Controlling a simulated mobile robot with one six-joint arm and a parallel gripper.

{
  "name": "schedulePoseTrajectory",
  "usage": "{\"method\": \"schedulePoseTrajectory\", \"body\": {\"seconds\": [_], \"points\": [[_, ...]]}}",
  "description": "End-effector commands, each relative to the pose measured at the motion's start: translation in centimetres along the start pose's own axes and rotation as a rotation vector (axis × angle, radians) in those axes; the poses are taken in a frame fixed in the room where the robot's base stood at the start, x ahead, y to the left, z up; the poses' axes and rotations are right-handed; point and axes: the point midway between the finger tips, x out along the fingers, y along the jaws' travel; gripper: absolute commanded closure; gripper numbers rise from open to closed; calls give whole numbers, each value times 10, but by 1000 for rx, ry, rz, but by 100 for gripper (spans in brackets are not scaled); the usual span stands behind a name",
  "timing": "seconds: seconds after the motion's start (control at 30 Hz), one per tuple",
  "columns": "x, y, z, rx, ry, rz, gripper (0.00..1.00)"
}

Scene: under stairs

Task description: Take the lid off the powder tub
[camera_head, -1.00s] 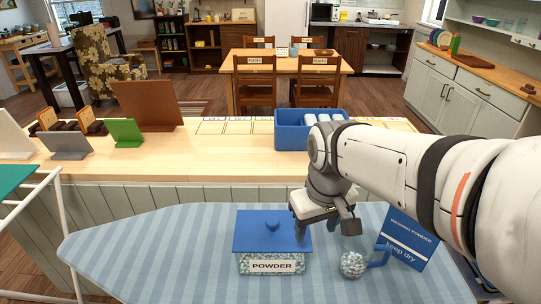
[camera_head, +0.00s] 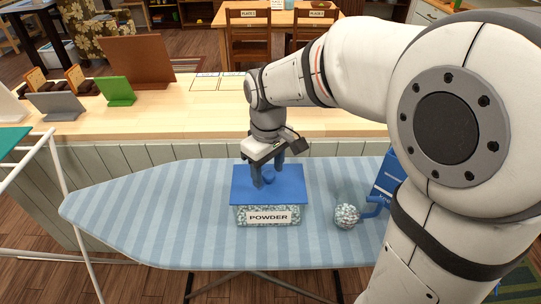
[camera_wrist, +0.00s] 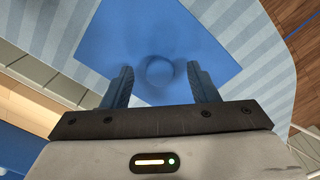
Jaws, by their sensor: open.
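The powder tub (camera_head: 268,216) is a clear box with a "POWDER" label, standing on the striped ironing board. Its flat blue lid (camera_head: 290,186) sits on top, with a round knob (camera_head: 269,177) in the middle. In the wrist view the lid (camera_wrist: 110,35) and knob (camera_wrist: 160,70) lie just beyond the fingertips. My gripper (camera_head: 267,179) is over the lid, its fingers pointing down around the knob. In the wrist view my gripper (camera_wrist: 161,80) is open, with one finger on each side of the knob and a gap between. I cannot tell whether the fingertips touch the lid.
The ironing board (camera_head: 130,210) is clear left of the tub. A scoop (camera_head: 347,215) filled with speckled powder lies right of it, near a blue washing powder box (camera_head: 388,180) partly hidden by my arm. A wooden counter (camera_head: 190,118) runs behind.

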Motion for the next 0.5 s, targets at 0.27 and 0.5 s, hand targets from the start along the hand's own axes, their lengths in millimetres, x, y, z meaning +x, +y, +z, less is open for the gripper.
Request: {"method": "schedulePoseTrajectory", "body": {"seconds": [0.27, 0.5], "points": [[10, 0, 0, 1, 0, 0, 46], [10, 0, 0, 1, 0, 0, 55]]}}
